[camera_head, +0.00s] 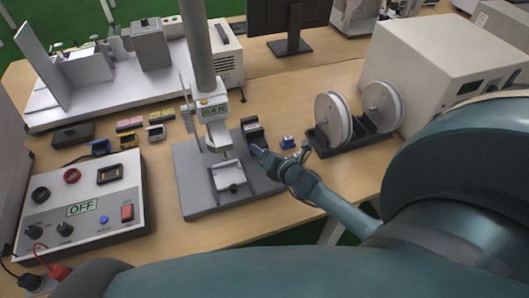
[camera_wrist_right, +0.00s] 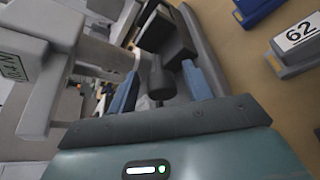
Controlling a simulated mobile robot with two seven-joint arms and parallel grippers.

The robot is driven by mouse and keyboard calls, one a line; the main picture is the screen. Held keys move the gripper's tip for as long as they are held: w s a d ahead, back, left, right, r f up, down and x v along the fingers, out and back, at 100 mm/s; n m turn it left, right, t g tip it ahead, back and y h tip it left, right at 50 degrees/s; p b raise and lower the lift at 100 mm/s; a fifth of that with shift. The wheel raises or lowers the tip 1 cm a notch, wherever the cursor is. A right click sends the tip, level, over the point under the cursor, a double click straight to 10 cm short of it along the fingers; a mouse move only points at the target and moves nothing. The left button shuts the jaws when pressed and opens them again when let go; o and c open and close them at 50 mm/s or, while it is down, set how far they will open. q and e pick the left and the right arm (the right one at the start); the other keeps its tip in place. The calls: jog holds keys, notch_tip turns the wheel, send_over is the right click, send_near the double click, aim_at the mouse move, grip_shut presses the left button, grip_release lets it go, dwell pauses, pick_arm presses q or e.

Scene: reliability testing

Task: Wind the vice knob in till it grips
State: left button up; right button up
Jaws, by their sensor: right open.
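The small grey vice (camera_head: 228,176) sits on the grey base plate of a test stand, below a force gauge (camera_head: 213,112) that reads about 0.4 N. My right gripper (camera_head: 262,154) is just to the right of the vice, over the plate's right side. In the right wrist view, its two blue fingers (camera_wrist_right: 160,84) are open, with a dark round knob (camera_wrist_right: 161,76) between them. There are gaps beside the knob. My left gripper is not in view.
A dark block (camera_head: 252,131) stands on the plate behind my right gripper. A small blue piece with a white label (camera_head: 288,142) lies to its right. Beyond is a holder with two white reels (camera_head: 333,120). A control box showing OFF (camera_head: 82,208) is at left.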

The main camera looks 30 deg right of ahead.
jog(key=shift+s, duration=0.6)
jog(key=v, duration=1.2)
jog(key=shift+r, duration=0.25)
